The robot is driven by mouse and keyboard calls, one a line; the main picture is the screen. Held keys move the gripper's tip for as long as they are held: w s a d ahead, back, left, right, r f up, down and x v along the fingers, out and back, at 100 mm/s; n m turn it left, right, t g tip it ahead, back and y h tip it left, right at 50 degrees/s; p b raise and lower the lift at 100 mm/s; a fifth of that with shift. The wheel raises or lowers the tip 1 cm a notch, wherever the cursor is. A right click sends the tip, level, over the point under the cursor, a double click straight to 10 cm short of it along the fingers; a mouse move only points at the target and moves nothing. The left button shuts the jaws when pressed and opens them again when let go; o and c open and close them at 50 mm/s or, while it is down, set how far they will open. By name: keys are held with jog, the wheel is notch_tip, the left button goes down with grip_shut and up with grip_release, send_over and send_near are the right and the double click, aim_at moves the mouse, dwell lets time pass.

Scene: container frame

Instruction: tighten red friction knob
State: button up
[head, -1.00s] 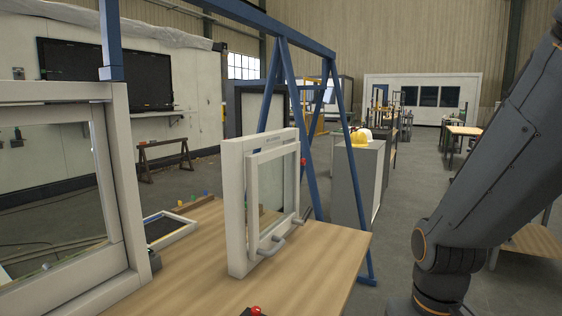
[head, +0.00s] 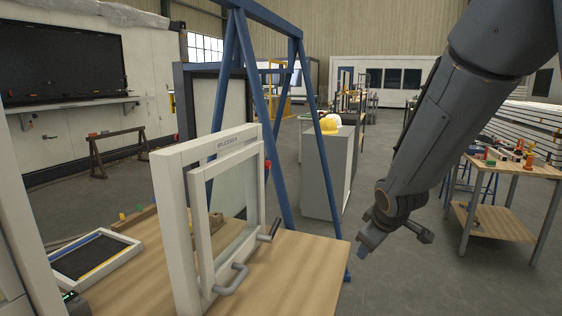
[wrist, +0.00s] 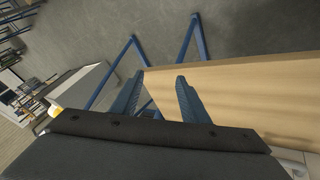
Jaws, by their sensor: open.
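A white window frame model (head: 180,235) stands upright on the wooden table in the head view, with a grey handle (head: 232,280) low on its front. A small red part (head: 267,166), possibly the red friction knob, shows at the far right edge of this frame, mostly hidden behind it. My gripper hangs to the right of the table in the head view, apart from the frame. In the wrist view my gripper (wrist: 157,92) has its two blue-grey fingers spread with nothing between them, near the table edge. No red knob shows in the wrist view.
The wooden table (head: 295,275) has a clear right part. A small framed tray (head: 95,255) lies on its left. A blue steel stand (head: 228,95) rises behind the window frame. A grey cabinet (head: 325,175) with helmets stands beyond, and a workbench (head: 515,170) is at right.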

jog(key=w+a+r+n+t+y+p, duration=0.1)
jog(key=w+a+r+n+t+y, duration=0.35)
jog(key=w, duration=0.45)
jog(key=w+a+r+n+t+y+p, duration=0.1)
jog(key=w+a+r+n+p, duration=0.15)
jog(key=w+r+n, duration=0.4)
jog(key=n+g+y+p, duration=0.3)
jog(key=n+g+y, duration=0.4)
jog(key=n+y, duration=0.9)
send_near(270, 166)
notch_tip(270, 166, up, 3)
jog(key=n+h, duration=0.4)
jog(key=shift+t, duration=0.45)
jog(key=x, duration=0.2)
jog(key=p+x, duration=0.1)
jog(key=x, duration=0.1)
jog(key=p+x, duration=0.1)
jog(key=x, duration=0.1)
jog(key=shift+s+a+r, duration=0.1)
jog(key=shift+s+a, duration=0.1)
jog(key=shift+a, duration=0.3)
grip_shut()
jog(key=shift+m, duration=0.3)
